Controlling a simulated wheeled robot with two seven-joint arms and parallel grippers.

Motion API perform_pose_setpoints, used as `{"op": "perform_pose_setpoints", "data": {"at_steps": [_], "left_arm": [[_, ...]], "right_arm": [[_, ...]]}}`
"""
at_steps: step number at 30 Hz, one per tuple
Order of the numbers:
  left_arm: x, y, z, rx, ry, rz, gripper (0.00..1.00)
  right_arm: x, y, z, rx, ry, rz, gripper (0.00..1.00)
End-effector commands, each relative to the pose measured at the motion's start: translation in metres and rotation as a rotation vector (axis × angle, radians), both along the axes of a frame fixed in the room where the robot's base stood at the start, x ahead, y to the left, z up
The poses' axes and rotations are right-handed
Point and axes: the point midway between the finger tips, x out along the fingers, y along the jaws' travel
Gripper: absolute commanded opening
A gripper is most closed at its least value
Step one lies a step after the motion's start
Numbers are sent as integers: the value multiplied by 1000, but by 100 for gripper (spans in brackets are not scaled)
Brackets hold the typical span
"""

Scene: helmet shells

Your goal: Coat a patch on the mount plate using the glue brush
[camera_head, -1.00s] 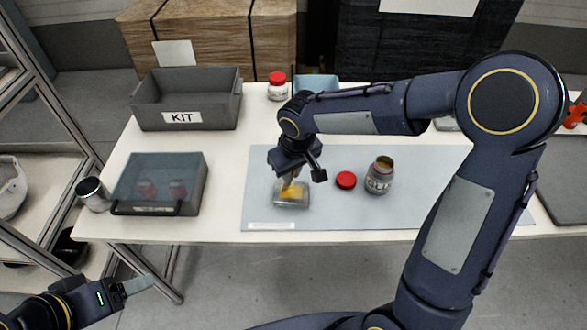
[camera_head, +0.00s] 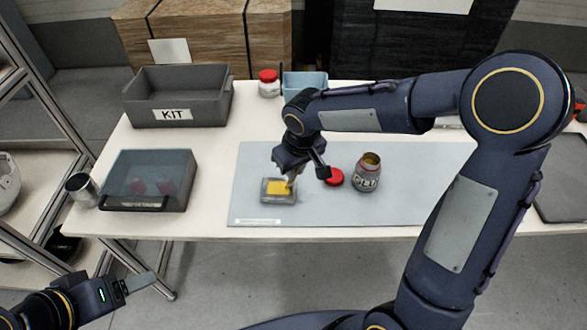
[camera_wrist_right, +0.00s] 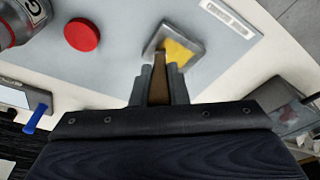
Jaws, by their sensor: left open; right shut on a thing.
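The mount plate (camera_head: 266,197) is a small grey rectangular block lying on the grey mat, with a yellow patch on its top. In the right wrist view the plate (camera_wrist_right: 158,38) shows its yellow area just past the brush tip. My right gripper (camera_head: 293,176) is shut on the brown handle of the glue brush (camera_wrist_right: 158,74), with the brush at the plate's right part. Whether the bristles touch is hard to tell. The open glue jar (camera_head: 367,178) stands upright to the right, its red lid (camera_head: 334,177) lying beside it. My left gripper (camera_head: 138,284) is open and empty, low at the left, off the table.
A grey KIT bin (camera_head: 178,105) stands at the back left, with a clear-lidded box (camera_head: 150,180) in front of it. A metal cup (camera_head: 82,190) is at the left edge. A red-capped jar (camera_head: 269,84) and blue bin (camera_head: 305,84) stand behind. The mat's front right is clear.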

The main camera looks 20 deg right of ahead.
Motion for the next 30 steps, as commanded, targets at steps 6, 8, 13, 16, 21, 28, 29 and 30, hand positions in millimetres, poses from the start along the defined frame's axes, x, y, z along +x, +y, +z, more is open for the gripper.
{"op": "perform_pose_setpoints", "data": {"at_steps": [6,8,13,16,21,28,29,30], "left_arm": [[0,0,14,0,0,0,72],[0,0,18,0,-1,0,72],[0,0,29,0,0,0,72],[0,0,36,0,0,0,72],[0,0,47,0,0,0,72],[0,0,56,0,0,0,72],[0,0,56,0,0,0,72],[0,0,56,0,0,0,72]], "right_arm": [[1,-2,26,2,-3,-1,0],[1,-3,29,1,1,0,0],[2,-4,44,0,1,-1,0],[3,-5,53,0,1,-1,0],[3,-6,68,1,0,-2,0],[4,-7,81,1,1,-2,0],[4,-7,81,1,1,-2,0],[4,-7,81,1,1,-1,0]]}}
